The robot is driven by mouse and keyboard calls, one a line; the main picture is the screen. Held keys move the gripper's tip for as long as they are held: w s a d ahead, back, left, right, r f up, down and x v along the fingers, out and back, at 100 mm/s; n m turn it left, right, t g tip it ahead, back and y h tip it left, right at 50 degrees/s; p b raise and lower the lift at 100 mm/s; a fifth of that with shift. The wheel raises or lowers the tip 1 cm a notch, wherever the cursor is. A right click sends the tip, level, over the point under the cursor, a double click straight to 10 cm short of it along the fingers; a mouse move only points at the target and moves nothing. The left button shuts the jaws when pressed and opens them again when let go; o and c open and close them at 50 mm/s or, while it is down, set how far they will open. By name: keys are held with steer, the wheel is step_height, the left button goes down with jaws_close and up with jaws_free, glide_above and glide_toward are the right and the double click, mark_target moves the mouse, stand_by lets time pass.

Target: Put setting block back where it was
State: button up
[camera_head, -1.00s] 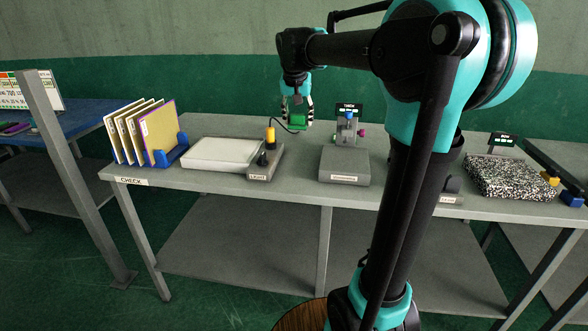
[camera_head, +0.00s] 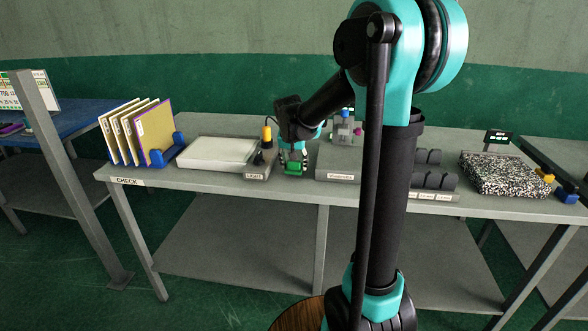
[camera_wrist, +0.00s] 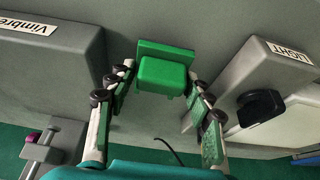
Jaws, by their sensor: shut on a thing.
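The green setting block (camera_head: 293,168) is in my gripper (camera_head: 293,160), low over the bench between two grey units. In the wrist view the block (camera_wrist: 163,72) has a wider flange along one edge and sits between the fingertips of my gripper (camera_wrist: 160,88). The fingers are shut on its sides. I cannot tell whether its underside touches the bench top (camera_head: 240,190).
The grey Vimbre-labelled unit (camera_wrist: 52,62) and the grey LIGHT-labelled base (camera_wrist: 268,82) stand close on either side. A white panel (camera_head: 217,152), upright folders (camera_head: 140,135), dark rollers (camera_head: 434,180) and a speckled slab (camera_head: 502,174) share the bench.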

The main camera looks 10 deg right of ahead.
steer(key=shift+f, duration=1)
steer(key=shift+f, duration=0.1)
steer(key=o, duration=1.2)
steer(key=shift+o, duration=0.2)
steer(key=v, duration=1.2)
steer(key=s+d+f+n, duration=0.1)
steer(key=s+d+f, duration=0.2)
steer(key=s+f, duration=0.7)
steer(key=s+d+f+n+y, duration=0.1)
steer(key=s+d+f+n, duration=0.1)
steer(key=s+f, duration=0.7)
steer(key=s+d, duration=0.1)
steer(key=s, duration=0.4)
steer(key=shift+s+f+n, duration=0.3)
steer(key=shift+f, duration=0.05)
